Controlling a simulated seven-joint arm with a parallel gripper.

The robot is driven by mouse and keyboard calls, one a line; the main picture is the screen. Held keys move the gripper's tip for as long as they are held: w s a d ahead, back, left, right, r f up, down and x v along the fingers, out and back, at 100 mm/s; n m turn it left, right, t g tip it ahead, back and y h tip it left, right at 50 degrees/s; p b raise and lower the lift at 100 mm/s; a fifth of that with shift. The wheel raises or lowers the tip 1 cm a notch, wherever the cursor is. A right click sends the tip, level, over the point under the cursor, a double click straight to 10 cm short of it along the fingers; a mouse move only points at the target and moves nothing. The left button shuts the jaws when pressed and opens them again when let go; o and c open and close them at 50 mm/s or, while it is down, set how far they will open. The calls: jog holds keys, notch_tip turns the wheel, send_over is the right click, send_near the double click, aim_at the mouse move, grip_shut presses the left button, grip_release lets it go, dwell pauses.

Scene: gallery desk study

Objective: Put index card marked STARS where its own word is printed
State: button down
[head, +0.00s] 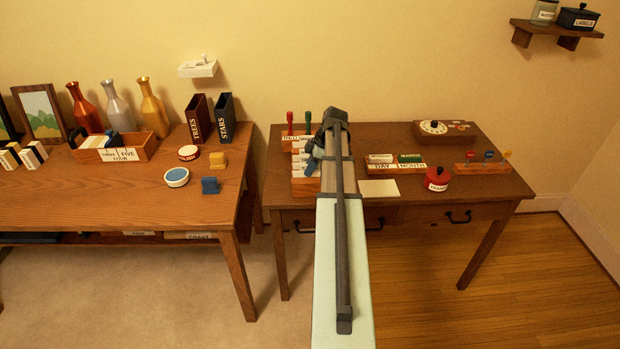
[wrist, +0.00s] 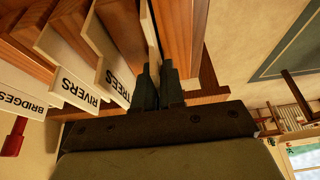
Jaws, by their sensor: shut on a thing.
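My gripper (wrist: 158,75) is shut on a thin pale index card (wrist: 148,25) at the end of a wooden card rack (wrist: 108,15). The card's word faces away or is hidden, so I cannot read it. In the wrist view, cards marked TREES (wrist: 117,84), RIVERS (wrist: 80,90) and BRIDGES (wrist: 22,101) stand in the rack beside it. In the head view, the rack (head: 304,187) is on the right desk, partly hidden by my arm. A dark blue upright file marked STARS (head: 224,121) stands on the left desk, beside a dark red file marked TREES (head: 199,119).
Red and green handled stamps (head: 290,121) stand behind the rack. A blank pale card (head: 379,189) and a red pot (head: 437,179) lie to the right. A gap separates the desks. Round tins (head: 176,177) and yellow-blue blocks (head: 211,186) sit before the files; a small white shelf (head: 198,69) hangs above.

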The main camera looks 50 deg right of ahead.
jog(key=shift+r, duration=0.15)
notch_tip(320, 180, up, 9)
jog(key=shift+f, duration=0.15)
jog(key=w+d+r, duration=0.3)
jog(key=w+d, duration=0.5)
jog(key=d, duration=0.4)
jog(key=shift+s+d+f+x, duration=0.1)
jog(key=shift+s+x, duration=0.15)
jog(key=shift+x, duration=1.75)
jog(key=shift+s+d+f+x, duration=0.15)
jog(key=shift+s+x, duration=0.15)
jog(key=shift+x, duration=1.65)
jog(key=shift+s+d+f+x, duration=0.1)
jog(key=shift+s+x, duration=0.15)
jog(key=shift+x, duration=1.75)
jog(key=shift+f, duration=0.15)
